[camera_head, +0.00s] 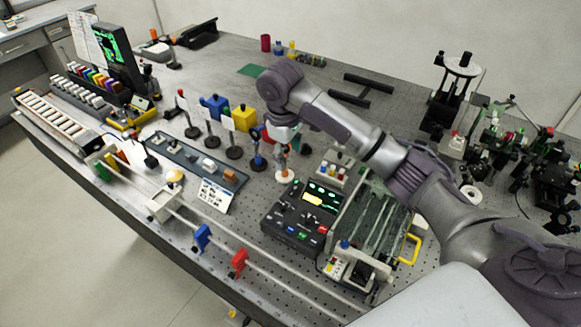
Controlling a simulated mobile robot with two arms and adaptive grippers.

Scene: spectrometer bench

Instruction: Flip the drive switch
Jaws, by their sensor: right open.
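My right arm reaches in from the lower right and bends down at its far end. My right gripper (283,148) is small in the picture and points down over the middle of the bench. It is open, with nothing seen held in it, among upright posts and beyond a black control box (297,217). This box has a lit green and yellow screen and coloured buttons. Next to it is a small panel (345,268) with a blue knob and small controls. I cannot tell which control is the drive switch. My left gripper is not in view.
A perforated bench (180,218) carries the equipment. A rail with blue (202,237) and red (239,262) holders runs along the front. Posts with mounts stand left of my gripper. A glass-topped unit (372,222) with a yellow handle is right of the control box. Optics crowd the right.

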